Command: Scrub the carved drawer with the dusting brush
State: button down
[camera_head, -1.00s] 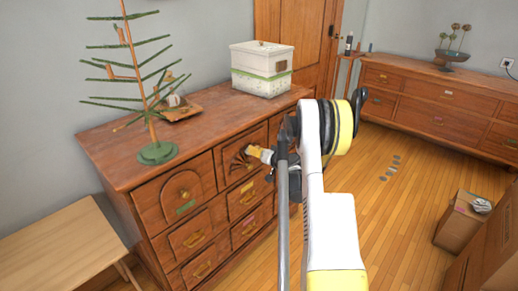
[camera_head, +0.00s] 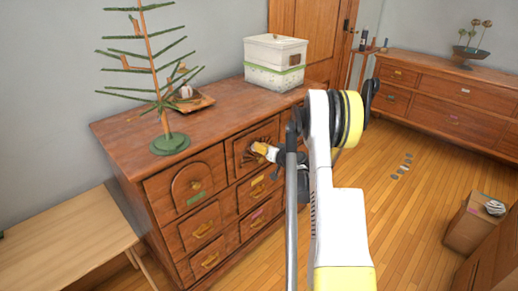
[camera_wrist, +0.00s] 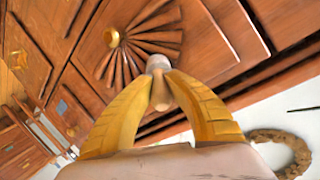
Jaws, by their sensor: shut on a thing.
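The carved drawer (camera_head: 242,158) is in the top row of the wooden dresser and bears a fan-shaped relief. In the wrist view the carved drawer (camera_wrist: 150,42) shows dark radiating ribs and a brass knob. My gripper (camera_head: 259,149) is in front of this drawer. In the wrist view my gripper (camera_wrist: 160,78) has its yellow fingers shut on the dusting brush (camera_wrist: 160,94), a small wooden handle with a pale grey head. The brush head lies close to the lower ends of the ribs; I cannot tell whether it touches.
On the dresser top stand a bare-branched tree (camera_head: 170,143), a small wooden tray (camera_head: 205,101) and a white lidded box (camera_head: 275,62). A light wood table (camera_head: 60,245) is at left. A cardboard box (camera_head: 470,228) stands at right. The floor between is mostly open.

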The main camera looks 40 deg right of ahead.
jog(key=shift+w+d, duration=0.15)
jog(key=shift+d, duration=1.6)
jog(key=shift+w+d, duration=0.15)
jog(key=shift+d, duration=1.55)
jog(key=shift+a, duration=0.1)
jog(key=a, duration=0.8)
jog(key=shift+s, duration=0.3)
jog(key=shift+s, duration=0.1)
jog(key=shift+s+d, duration=0.15)
jog(key=shift+s, duration=1.3)
jog(key=shift+s+d, duration=0.1)
jog(key=shift+s, duration=1.35)
